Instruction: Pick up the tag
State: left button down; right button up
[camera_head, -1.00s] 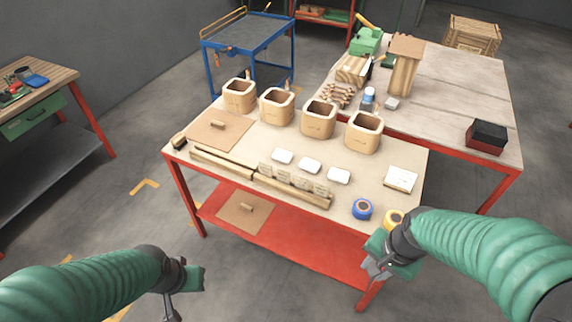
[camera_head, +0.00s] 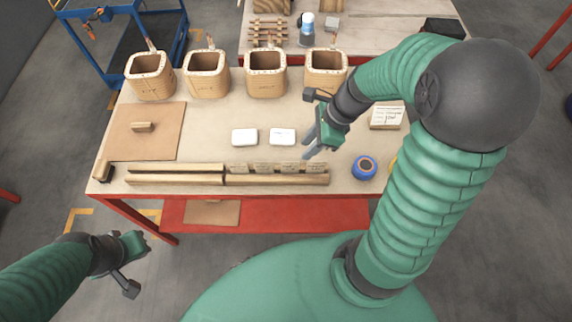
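Several small tan tags (camera_head: 238,168) stand in a row in the slot of a wooden rail (camera_head: 275,179) near the table's front edge. My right gripper (camera_head: 308,147) hangs over the table just behind the right end of this row. Its two grey fingers point down and left, look apart, and hold nothing visible. Whether a fingertip touches a tag cannot be told. Two white blocks (camera_head: 244,136) (camera_head: 282,136) lie left of the gripper; the third, seen earlier, is hidden. My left gripper (camera_head: 140,246) is off the table at lower left, its fingers not clearly visible.
Several hollow wooden coil boxes (camera_head: 266,75) line the table's back. A brown board with a handle (camera_head: 143,146) lies at left. A blue tape roll (camera_head: 364,168) and a paper note (camera_head: 386,117) are at right. A yellow roll is mostly hidden behind my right arm.

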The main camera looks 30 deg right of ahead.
aim_at(290, 165)
jog(key=b+x, duration=0.2)
jog(key=x, duration=0.9)
jog(key=shift+a+f, duration=0.1)
jog(key=shift+a, duration=0.2)
jog(key=shift+w+f, duration=0.15)
jog(key=shift+f, duration=0.25)
jog(key=shift+w+d+f, duration=0.15)
jog(key=shift+w+d, duration=0.05)
jog(key=shift+d, duration=0.2)
jog(key=shift+c, duration=0.4)
jog(key=shift+s+a, duration=0.15)
jog(key=c, duration=0.5)
jog(key=shift+a, duration=0.15)
grip_shut()
